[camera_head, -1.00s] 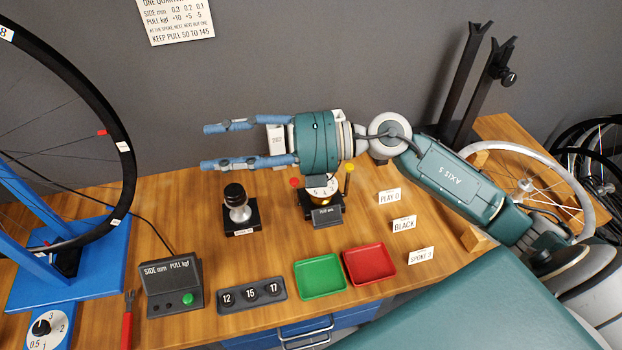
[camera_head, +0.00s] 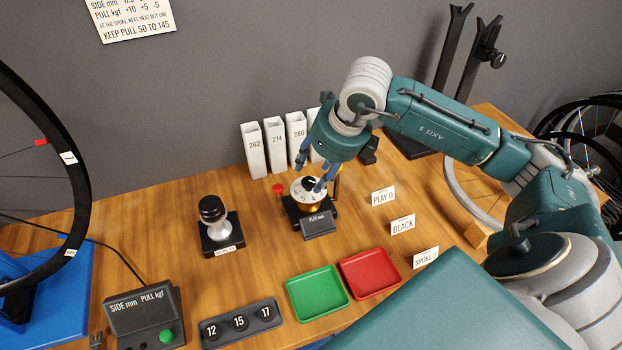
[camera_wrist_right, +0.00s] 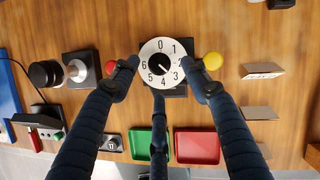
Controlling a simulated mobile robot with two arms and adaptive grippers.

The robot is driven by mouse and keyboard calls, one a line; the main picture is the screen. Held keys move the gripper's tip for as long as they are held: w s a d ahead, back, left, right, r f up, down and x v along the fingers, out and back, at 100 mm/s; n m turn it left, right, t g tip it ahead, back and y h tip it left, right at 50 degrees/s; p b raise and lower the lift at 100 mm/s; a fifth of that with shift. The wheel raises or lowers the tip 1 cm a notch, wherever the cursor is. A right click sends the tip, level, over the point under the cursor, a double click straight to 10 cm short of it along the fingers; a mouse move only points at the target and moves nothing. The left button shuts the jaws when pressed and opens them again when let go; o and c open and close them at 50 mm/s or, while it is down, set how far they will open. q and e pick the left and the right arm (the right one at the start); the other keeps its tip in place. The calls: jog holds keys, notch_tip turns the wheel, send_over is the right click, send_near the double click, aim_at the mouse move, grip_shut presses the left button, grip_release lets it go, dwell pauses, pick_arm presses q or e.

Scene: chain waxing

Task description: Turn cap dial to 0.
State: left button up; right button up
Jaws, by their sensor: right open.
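The cap dial (camera_head: 301,197) is a white numbered disc on a gold hub in a black stand, near the middle of the table. In the right wrist view the dial (camera_wrist_right: 147,52) shows numbers 0 to 6, with 0 at the top. Its black centre knob (camera_wrist_right: 158,66) has a thin pointer line toward the lower right, too small to read surely. My right gripper (camera_head: 316,176) points down over the dial. Its fingers are open and spread to both sides of the disc; contact cannot be told. My left gripper is out of view.
A red ball (camera_wrist_right: 110,67) and a yellow ball (camera_wrist_right: 213,61) flank the dial closely. White numbered boxes (camera_head: 254,152) stand behind it. A black-knobbed stand (camera_head: 213,222) is to the left. Green (camera_head: 304,306) and red (camera_head: 372,285) trays lie in front.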

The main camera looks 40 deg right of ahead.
aim_at(310, 181)
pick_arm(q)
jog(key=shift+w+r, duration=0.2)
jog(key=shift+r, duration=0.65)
pick_arm(e)
jog(key=shift+x, duration=2.05)
jog(key=c, duration=1.2)
jog(key=shift+o, duration=0.2)
